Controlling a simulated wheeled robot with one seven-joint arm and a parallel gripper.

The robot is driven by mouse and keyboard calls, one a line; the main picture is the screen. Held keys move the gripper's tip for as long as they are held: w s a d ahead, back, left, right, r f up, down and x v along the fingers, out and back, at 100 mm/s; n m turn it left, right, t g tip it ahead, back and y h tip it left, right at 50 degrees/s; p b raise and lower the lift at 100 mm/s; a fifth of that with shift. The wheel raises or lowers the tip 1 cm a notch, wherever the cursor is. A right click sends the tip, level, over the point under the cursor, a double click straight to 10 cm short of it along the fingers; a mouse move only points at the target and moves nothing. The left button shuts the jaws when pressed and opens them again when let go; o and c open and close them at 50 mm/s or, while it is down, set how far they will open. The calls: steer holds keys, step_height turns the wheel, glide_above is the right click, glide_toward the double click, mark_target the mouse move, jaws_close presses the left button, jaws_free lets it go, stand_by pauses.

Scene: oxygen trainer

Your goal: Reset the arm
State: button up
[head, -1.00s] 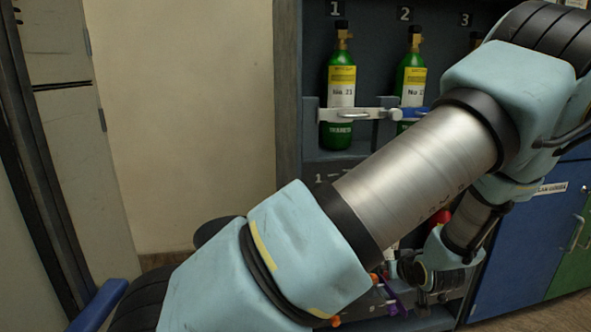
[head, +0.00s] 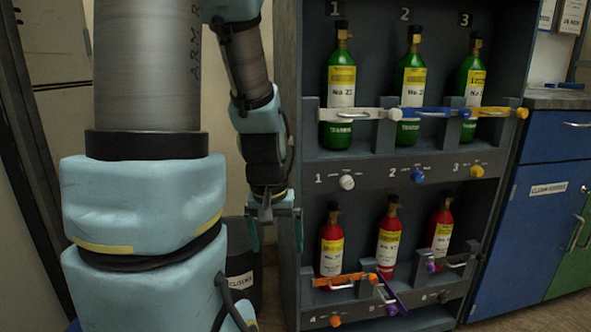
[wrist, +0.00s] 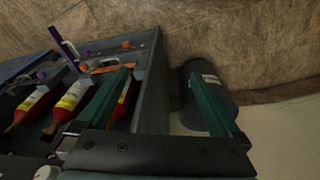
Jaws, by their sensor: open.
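My gripper (head: 273,230) hangs pointing down at the left side of the cylinder rack (head: 290,120) in the head view. Its two green fingers are apart with nothing between them. The wrist view shows the open gripper (wrist: 160,98) too, with the rack's side to the left and a dark bin (wrist: 212,92) beyond the right finger. My arm stands upright on the left of the head view, folded down toward the gripper.
Green cylinders (head: 411,85) stand on the upper shelf behind closed bars. Red cylinders (head: 389,241) stand below; a purple bar (head: 390,297) there juts outward. The bin (head: 243,275) stands left of the rack. Blue cabinets (head: 545,220) stand to the right.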

step_height(320, 180, up, 32)
steer(key=s+a+p, duration=0.2)
steer(key=a+p, duration=0.1)
steer(key=p, duration=2.8)
steer(key=shift+f, duration=0.1)
